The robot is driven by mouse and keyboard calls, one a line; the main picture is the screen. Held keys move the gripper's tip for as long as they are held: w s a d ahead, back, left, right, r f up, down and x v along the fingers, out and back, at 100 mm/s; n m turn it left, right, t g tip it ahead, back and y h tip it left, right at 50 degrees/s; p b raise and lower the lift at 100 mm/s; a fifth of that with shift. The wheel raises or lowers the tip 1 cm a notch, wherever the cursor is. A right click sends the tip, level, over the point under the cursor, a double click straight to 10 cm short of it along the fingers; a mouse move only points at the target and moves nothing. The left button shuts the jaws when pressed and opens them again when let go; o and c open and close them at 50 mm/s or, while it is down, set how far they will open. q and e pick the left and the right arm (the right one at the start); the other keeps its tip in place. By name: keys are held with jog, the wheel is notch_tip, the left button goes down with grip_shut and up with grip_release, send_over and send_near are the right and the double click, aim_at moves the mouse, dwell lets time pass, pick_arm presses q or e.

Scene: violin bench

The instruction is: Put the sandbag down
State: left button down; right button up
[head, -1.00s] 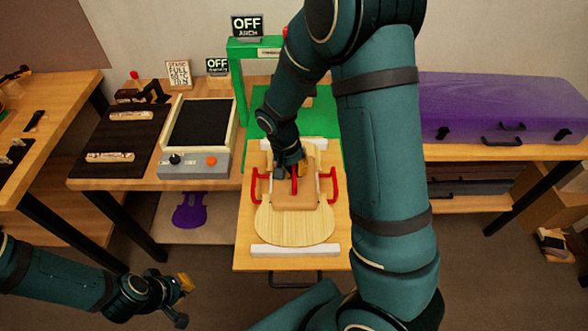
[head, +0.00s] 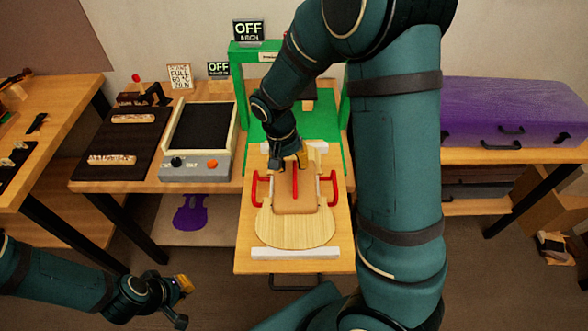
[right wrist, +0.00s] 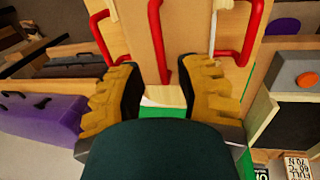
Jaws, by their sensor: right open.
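The sandbag (head: 294,200), a tan block with a red strip along its top, lies on the pale wooden violin plate (head: 295,232) between the red clamp handles. My right gripper (head: 290,158) is just above and behind the far end of the bag. In the right wrist view my right gripper (right wrist: 160,80) is open, its two yellow fingers wide apart. The sandbag (right wrist: 148,40) shows beyond the fingertips, and nothing is held between them. My left gripper (head: 180,298) hangs at the lower left, clear of the bench; its opening is unclear.
A green arch (head: 238,100) stands behind the plate. A grey box with a dark top (head: 198,166) is left of it, beside a dark board (head: 115,145). A purple case (head: 510,108) lies on the right bench. My right arm hides part of the bench.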

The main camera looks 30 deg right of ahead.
notch_tip(320, 180, up, 7)
jog(key=a, duration=0.1)
jog(key=shift+w+a+r+p, duration=0.15)
jog(key=shift+w+r+p, duration=0.05)
jog(key=shift+w+p, duration=0.2)
jog(key=shift+f, duration=0.1)
